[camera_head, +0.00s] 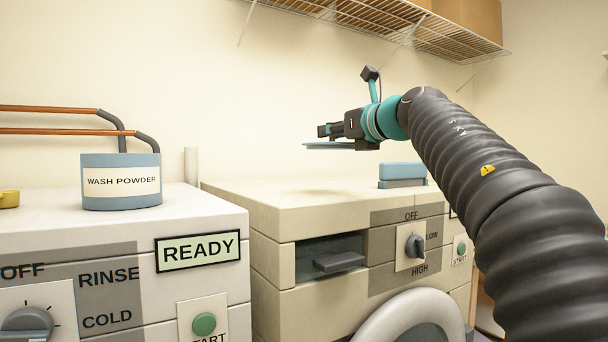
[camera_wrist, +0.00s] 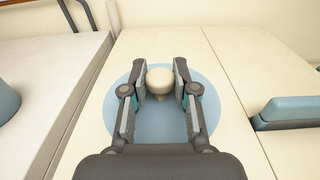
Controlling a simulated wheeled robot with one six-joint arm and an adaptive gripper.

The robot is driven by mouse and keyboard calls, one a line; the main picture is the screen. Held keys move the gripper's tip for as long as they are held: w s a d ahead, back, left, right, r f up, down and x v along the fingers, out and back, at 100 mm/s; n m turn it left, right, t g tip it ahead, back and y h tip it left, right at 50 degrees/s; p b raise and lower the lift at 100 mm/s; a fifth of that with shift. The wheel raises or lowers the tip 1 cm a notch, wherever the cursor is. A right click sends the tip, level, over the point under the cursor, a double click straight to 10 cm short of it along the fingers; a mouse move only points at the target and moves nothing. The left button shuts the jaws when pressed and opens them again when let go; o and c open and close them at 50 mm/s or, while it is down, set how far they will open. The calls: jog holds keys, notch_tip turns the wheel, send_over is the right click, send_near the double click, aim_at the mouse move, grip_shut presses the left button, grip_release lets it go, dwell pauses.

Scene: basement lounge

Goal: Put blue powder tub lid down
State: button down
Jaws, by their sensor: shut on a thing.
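The blue powder tub lid (camera_wrist: 165,133) is a round blue disc with a cream knob (camera_wrist: 160,80) at its middle. My gripper (camera_wrist: 160,83) is shut on the knob, with one finger at each side. In the head view my gripper (camera_head: 324,130) holds the lid (camera_head: 328,146) level, in the air above the top of the right machine (camera_head: 290,196). A soft shadow lies on that top below it. The blue tub marked WASH POWDER (camera_head: 122,200) stands on the left machine (camera_head: 185,205) and has no lid on it.
A blue and grey block-like thing (camera_head: 402,171) stands on the right machine's top, to the right of the lid. A wire shelf (camera_head: 390,25) hangs on the wall above. The right machine's top is otherwise clear. A gap parts the two machines.

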jog(key=b, duration=0.1)
send_over(302, 193)
jog(key=f, duration=0.2)
jog(key=s+f, duration=0.1)
jog(key=f, duration=0.1)
jog(key=shift+f, duration=0.1)
jog(key=shift+f+b, duration=1.2)
jog(key=shift+f, duration=0.7)
jog(key=shift+f, duration=0.1)
jog(key=shift+f, duration=0.3)
jog(key=shift+f+b, duration=0.25)
jog(key=shift+b, duration=0.05)
jog(key=c, duration=0.9)
grip_release()
jog(key=shift+w+f, duration=0.1)
jog(key=shift+f, duration=0.05)
